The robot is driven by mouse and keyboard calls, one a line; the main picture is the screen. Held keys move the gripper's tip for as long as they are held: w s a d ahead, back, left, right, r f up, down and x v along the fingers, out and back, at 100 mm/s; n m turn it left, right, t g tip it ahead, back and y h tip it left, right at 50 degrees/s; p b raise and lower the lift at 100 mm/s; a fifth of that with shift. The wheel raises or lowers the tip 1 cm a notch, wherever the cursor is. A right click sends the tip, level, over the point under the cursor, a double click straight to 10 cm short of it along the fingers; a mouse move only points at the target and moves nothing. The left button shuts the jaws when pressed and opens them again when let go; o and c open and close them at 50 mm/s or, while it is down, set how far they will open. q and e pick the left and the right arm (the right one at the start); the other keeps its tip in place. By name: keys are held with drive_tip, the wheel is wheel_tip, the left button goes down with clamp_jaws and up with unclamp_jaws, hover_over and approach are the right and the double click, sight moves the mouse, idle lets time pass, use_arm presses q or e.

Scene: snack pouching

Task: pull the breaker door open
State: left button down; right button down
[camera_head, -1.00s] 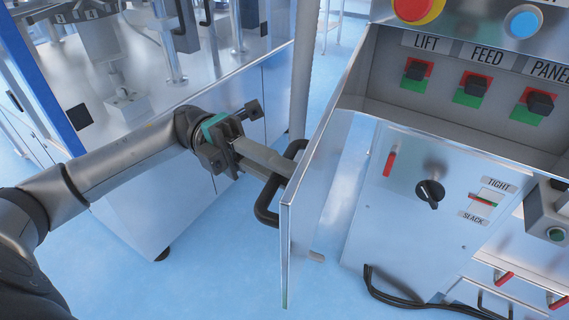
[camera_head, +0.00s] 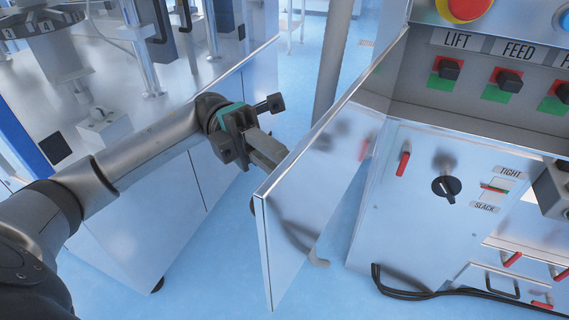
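The breaker door (camera_head: 310,200) is a shiny metal panel hinged at the left side of the control cabinet. It stands swung well open towards the left, its inner face showing. My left gripper (camera_head: 267,150) is at the outer side of the door, its fingers close together and reaching behind the door's edge to the handle. The dark door handle (camera_head: 252,206) is almost wholly hidden by the door; only a sliver shows. The fingertips are hidden too. My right gripper is not in view.
The opened cabinet shows the LIFT and FEED switches (camera_head: 508,80), and below it a panel with a black knob (camera_head: 446,187). A grey post (camera_head: 333,60) stands behind the door. Black cables (camera_head: 420,294) lie at the lower right. A metal machine stands at the left.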

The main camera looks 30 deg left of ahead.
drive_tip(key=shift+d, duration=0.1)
use_arm(q)
drive_tip(key=c, duration=1)
unclamp_jaws()
drive_tip(key=shift+o, duration=0.8)
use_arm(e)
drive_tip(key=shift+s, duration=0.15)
use_arm(q)
drive_tip(key=b+v, duration=0.9)
drive_tip(key=v, duration=0.6)
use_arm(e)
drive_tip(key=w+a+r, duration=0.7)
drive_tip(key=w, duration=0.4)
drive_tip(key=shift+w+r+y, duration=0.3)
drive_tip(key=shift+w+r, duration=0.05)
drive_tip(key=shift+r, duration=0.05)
